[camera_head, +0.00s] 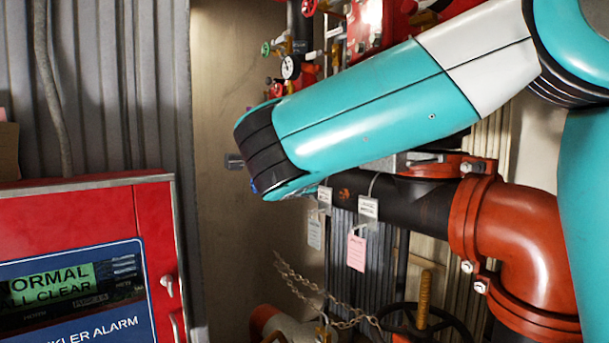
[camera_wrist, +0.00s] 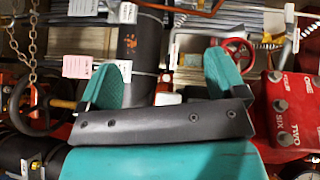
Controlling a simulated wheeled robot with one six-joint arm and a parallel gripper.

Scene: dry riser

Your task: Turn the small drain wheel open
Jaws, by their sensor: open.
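My gripper (camera_wrist: 165,64) is open in the wrist view, with its two teal fingers apart and nothing held between them. A small red wheel (camera_wrist: 245,47) sits behind and beside the right finger, which partly covers it. I cannot tell whether they touch. In the head view my arm hides the gripper. Small wheels show above the arm there: a green one (camera_head: 265,48), a red one (camera_head: 308,6) and another red one (camera_head: 276,90). No label I can read says which is the drain wheel.
A red box with round knobs (camera_wrist: 290,108) stands right of the gripper. A dark pipe (camera_wrist: 140,45) with tags runs behind the fingers. A large black handwheel (camera_head: 440,318) and a chain (camera_head: 318,300) are low in the head view. A red alarm panel (camera_head: 150,205) is at left.

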